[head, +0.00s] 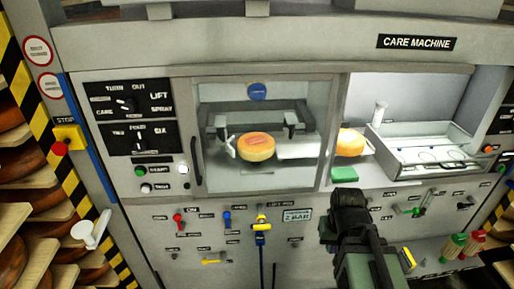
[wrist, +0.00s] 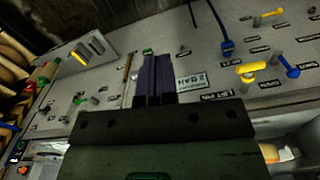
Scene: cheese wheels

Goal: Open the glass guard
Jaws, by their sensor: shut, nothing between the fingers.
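The glass guard (head: 225,174) is a framed clear pane on the front of the care machine (head: 290,72), left of the middle in the head view. It looks closed. Its dark upright handle (head: 196,160) is along its left edge. An orange-topped cheese wheel (head: 257,148) shows behind the glass, under a dark grey clamp frame (head: 225,119). My gripper (head: 348,200) is low and right of the guard, in front of the lower panel, apart from the handle. In the wrist view its dark fingers (wrist: 155,80) are together and empty.
Left of the guard is a black dial panel (head: 130,110) with buttons below. Coloured levers stick out of the lower panel, including a yellow and blue one (head: 261,228). An open bay with a metal tray (head: 385,145) and another cheese (head: 350,142) is at right.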

